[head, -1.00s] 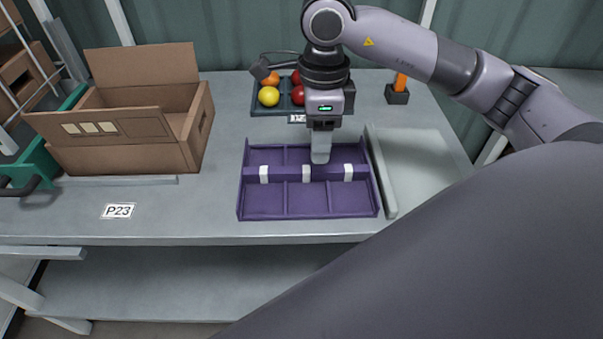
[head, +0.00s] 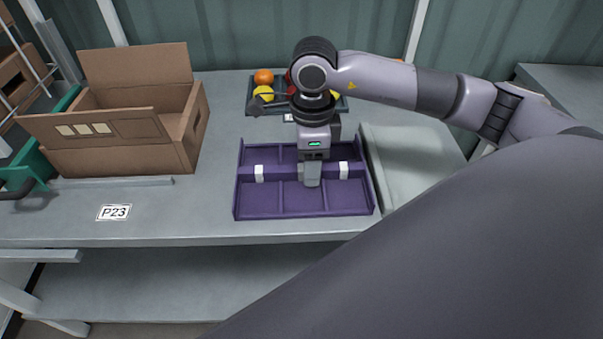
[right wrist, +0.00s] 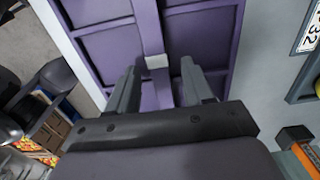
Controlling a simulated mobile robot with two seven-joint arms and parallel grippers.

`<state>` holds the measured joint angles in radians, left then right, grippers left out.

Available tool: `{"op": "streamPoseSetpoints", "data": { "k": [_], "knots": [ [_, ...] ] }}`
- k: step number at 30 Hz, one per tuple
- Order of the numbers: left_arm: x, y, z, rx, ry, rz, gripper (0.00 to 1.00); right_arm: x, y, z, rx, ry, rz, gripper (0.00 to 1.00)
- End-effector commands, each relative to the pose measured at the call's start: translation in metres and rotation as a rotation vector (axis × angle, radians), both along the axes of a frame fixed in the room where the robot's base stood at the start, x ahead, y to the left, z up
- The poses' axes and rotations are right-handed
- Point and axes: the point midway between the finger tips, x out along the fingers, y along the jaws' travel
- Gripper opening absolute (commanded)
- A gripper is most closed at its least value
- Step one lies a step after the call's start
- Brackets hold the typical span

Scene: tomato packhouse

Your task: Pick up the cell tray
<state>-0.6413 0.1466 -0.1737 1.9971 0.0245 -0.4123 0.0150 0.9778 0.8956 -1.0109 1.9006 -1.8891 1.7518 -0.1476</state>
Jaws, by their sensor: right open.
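The purple cell tray (head: 265,200) lies on the grey bench in the head view, with a low central bar carrying white bands. My right gripper (head: 312,180) is over the middle of this bar and hides the central white band from the head. The tray also shows in the right wrist view (right wrist: 110,55). I cannot tell whether the fingers touch the tray. My left gripper is not in view.
An open cardboard box (head: 120,150) stands at the left, behind a P23 label (head: 114,212). A dark tray (head: 262,109) with colored tomatoes is behind my right gripper. A pale flat panel (head: 415,150) lies close to the tray's right side. The bench front is clear.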

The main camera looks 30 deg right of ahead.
Motion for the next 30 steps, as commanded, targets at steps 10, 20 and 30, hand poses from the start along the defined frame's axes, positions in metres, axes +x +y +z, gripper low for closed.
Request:
{"op": "streamPoseSetpoints", "data": {
  "k": [10, 20, 30],
  "knots": [
    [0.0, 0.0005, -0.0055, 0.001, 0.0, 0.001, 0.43, -0.0001, -0.0001, -0.0039, 0.0, 0.0, 0.0, 0.51],
    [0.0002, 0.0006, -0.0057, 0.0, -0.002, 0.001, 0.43, -0.0001, -0.0001, -0.0043, 0.0, 0.0, 0.0, 0.51],
    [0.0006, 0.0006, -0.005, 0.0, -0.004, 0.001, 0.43, 0.0, 0.0, -0.0043, 0.0, 0.0, 0.0, 0.0]
  ]
}}
